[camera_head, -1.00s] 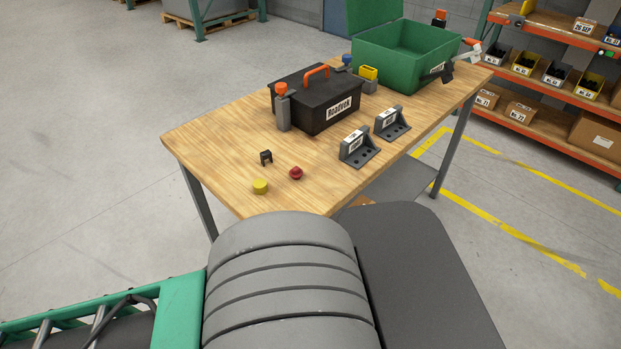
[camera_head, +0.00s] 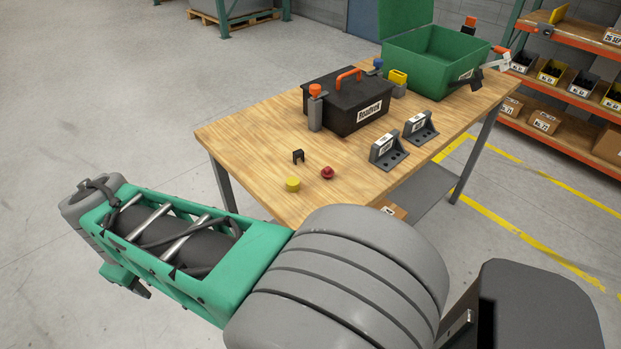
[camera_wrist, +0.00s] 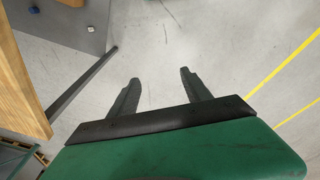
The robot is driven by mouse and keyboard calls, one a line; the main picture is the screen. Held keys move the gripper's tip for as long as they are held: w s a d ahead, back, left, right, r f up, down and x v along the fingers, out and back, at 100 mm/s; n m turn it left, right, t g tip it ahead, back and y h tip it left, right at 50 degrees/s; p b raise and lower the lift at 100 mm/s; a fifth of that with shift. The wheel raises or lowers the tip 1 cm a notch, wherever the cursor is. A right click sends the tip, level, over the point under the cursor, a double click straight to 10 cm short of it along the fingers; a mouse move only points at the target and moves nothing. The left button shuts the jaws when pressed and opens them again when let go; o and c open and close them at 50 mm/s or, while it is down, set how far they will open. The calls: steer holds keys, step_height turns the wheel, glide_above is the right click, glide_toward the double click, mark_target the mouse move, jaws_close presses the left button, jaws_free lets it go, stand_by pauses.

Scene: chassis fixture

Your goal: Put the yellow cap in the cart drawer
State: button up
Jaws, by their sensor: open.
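The yellow cap (camera_head: 292,184) sits on the wooden table (camera_head: 245,140) near its front left corner, in the head view. My gripper (camera_wrist: 160,80) is open and empty in the wrist view, over the bare floor beside the table. In the head view my arm reaches to the left, away from the cap, and the fingers are mostly hidden. No cart drawer can be made out clearly.
A red knob (camera_head: 327,173) and a small black clip (camera_head: 298,157) lie near the cap. A black toolbox (camera_head: 347,104), grey brackets (camera_head: 388,152) and an open green crate (camera_head: 432,65) stand farther back. A shelf rack (camera_head: 560,98) is at the right. The floor at left is clear.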

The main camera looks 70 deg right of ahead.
steer(key=d+r+n+g+h+p, duration=0.1)
steer(key=d+r+p, duration=0.15)
steer(key=d, duration=0.65)
steer(key=d+r+n+g+p, duration=0.1)
steer(key=d+r, duration=0.2)
steer(key=d, duration=0.5)
steer(key=n+g+p, duration=0.2)
steer(key=g+p, duration=0.1)
steer(key=p, duration=0.1)
glide_toward(293, 181)
steer(key=shift+y, duration=0.3)
steer(key=x, duration=0.8)
steer(key=shift+s+d, duration=0.1)
steer(key=shift+d, duration=0.1)
steer(key=shift+d+f, duration=0.1)
steer(key=shift+f, duration=0.15)
jaws_close()
